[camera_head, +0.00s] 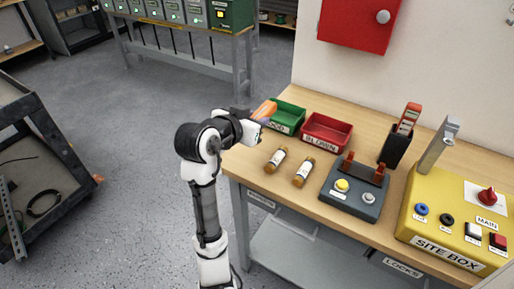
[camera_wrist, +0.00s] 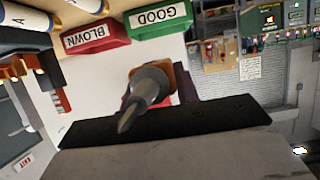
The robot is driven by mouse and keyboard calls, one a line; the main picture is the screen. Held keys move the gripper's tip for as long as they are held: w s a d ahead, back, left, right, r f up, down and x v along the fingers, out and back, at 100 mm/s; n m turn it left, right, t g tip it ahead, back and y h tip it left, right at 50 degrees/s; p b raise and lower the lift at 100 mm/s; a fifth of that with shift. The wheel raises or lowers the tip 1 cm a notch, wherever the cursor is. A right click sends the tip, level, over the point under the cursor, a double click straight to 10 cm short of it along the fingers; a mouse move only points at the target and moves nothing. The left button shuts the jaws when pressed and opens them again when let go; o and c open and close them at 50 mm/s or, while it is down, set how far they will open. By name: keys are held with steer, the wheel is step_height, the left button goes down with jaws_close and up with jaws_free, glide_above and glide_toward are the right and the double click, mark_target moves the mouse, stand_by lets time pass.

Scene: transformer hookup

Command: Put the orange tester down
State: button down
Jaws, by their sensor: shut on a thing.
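The orange tester (camera_head: 265,109) is in my gripper (camera_head: 252,118), at the bench's left edge beside the green bin. In the wrist view the tester (camera_wrist: 150,88) points its grey tapered probe toward the camera, with a bit of orange body behind it. My gripper (camera_wrist: 165,112) is shut on it; the dark jaw covers part of its body. I cannot tell whether the tester touches the bench or the bin.
A green GOOD bin (camera_head: 288,117) and a red BLOWN bin (camera_head: 326,133) stand on the wooden bench (camera_head: 243,160). Two fuses (camera_head: 275,159) (camera_head: 303,172), a grey button unit (camera_head: 350,197), a black holder (camera_head: 395,148) and the yellow site box (camera_head: 440,240) occupy the rest.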

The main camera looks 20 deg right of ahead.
mark_target(254, 155)
step_height(254, 155, down, 10)
steer(key=shift+r, duration=0.1)
stand_by(0.4)
steer(key=shift+f, duration=0.2)
steer(key=c, duration=1.1)
jaws_free()
steer(key=shift+o, duration=0.2)
steer(key=shift+r, duration=0.1)
